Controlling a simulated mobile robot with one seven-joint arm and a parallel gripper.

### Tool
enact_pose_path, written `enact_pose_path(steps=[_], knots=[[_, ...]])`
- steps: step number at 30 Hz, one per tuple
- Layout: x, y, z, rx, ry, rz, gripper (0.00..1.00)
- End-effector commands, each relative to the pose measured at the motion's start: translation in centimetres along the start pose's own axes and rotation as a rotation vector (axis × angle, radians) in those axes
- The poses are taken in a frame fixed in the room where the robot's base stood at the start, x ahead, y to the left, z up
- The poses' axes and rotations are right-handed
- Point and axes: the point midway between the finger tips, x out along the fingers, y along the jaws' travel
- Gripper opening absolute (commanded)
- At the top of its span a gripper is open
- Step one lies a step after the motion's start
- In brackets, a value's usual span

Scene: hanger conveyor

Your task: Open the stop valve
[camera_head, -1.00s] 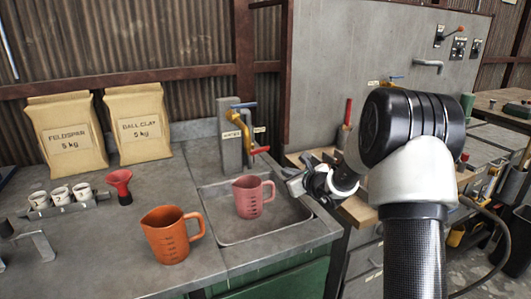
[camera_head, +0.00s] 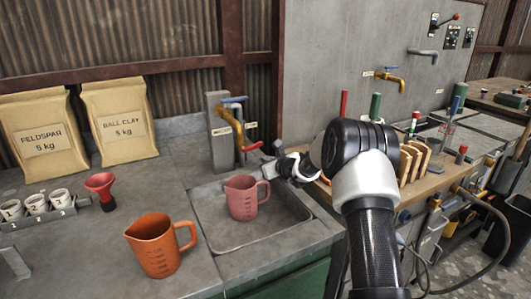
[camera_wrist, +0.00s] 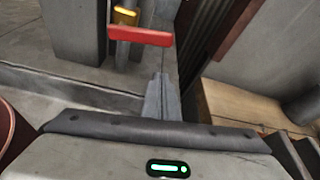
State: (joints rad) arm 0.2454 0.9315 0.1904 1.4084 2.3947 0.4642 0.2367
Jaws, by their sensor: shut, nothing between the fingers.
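A brass tap (camera_head: 229,120) with a blue handle (camera_head: 235,99) stands on a grey post behind the sink. A red lever (camera_head: 253,146) sticks out low beside it. I cannot read the small labels there, so I cannot tell which handle is the stop valve. In the wrist view, the red lever (camera_wrist: 140,36) lies sideways just beyond my fingertips. My gripper (camera_head: 253,173) is shut and empty over the sink's back right part, below and apart from the red lever. Its closed fingers also show in the wrist view (camera_wrist: 161,95).
A pink jug (camera_head: 242,198) stands in the sink (camera_head: 225,243), close to my gripper. An orange jug (camera_head: 158,248) is on the counter at front left. Another brass tap (camera_head: 390,82) is on the grey wall panel. A wooden bench with tools lies at the right.

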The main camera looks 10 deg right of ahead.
Motion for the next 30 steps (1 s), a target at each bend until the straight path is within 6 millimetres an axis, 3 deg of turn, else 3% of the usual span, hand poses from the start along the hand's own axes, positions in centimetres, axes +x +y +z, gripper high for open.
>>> enact_pose_path(steps=[1,3,9,23,30], knots=[[-0.7,-0.2,1.5,-0.003,-0.006,-0.003,0.0],[-1.0,-0.2,2.4,-0.003,-0.005,-0.002,0.0],[-1.5,-0.1,3.6,-0.001,-0.002,-0.001,0.0],[-1.6,-0.2,3.7,-0.004,-0.002,-0.002,0.0],[-1.8,-1.3,3.6,-0.033,-0.002,-0.014,0.0]])
